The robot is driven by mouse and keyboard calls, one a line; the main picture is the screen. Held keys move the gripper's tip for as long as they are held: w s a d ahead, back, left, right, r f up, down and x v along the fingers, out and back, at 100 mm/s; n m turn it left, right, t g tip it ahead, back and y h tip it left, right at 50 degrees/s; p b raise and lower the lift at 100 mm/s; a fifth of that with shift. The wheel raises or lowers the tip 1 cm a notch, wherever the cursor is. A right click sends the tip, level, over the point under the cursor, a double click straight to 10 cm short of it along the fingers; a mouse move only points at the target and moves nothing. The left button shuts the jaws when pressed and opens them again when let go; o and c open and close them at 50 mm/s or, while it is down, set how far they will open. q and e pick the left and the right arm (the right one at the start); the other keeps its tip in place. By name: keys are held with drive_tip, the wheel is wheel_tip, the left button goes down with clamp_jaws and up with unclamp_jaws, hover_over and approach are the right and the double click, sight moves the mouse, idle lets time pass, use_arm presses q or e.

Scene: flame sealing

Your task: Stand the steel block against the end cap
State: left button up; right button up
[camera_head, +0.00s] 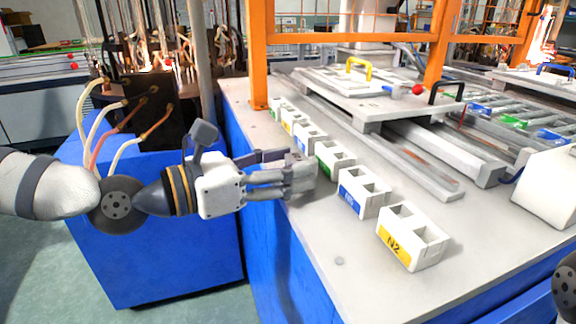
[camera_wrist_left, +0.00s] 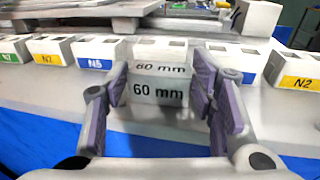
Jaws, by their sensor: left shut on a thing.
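My left gripper (camera_head: 284,171) is shut on a grey steel block (camera_head: 303,177) at the left edge of the grey bench. In the left wrist view, the steel block (camera_wrist_left: 158,92) sits between the two purple-padded fingers and bears the marking "60 mm" on its top and front. It looks upright. It is close in front of the row of white boxes; I cannot tell whether it touches one or the bench top. I cannot identify the end cap with certainty. My right gripper is out of view.
White two-cell boxes with coloured labels, one reading N2 (camera_head: 412,237), stand in a row along the bench (camera_head: 340,260). Behind are long metal rails and a plate with a yellow handle (camera_head: 359,66). An orange post (camera_head: 259,60) rises at the far corner. The near bench front is clear.

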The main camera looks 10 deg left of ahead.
use_arm(q)
drive_tip(key=shift+d+r, duration=0.1)
drive_tip(key=o, duration=1.2)
drive_tip(key=shift+f, duration=0.35)
drive_tip(key=o, duration=0.4)
drive_tip(key=shift+r, duration=0.1)
drive_tip(key=shift+o, duration=0.2)
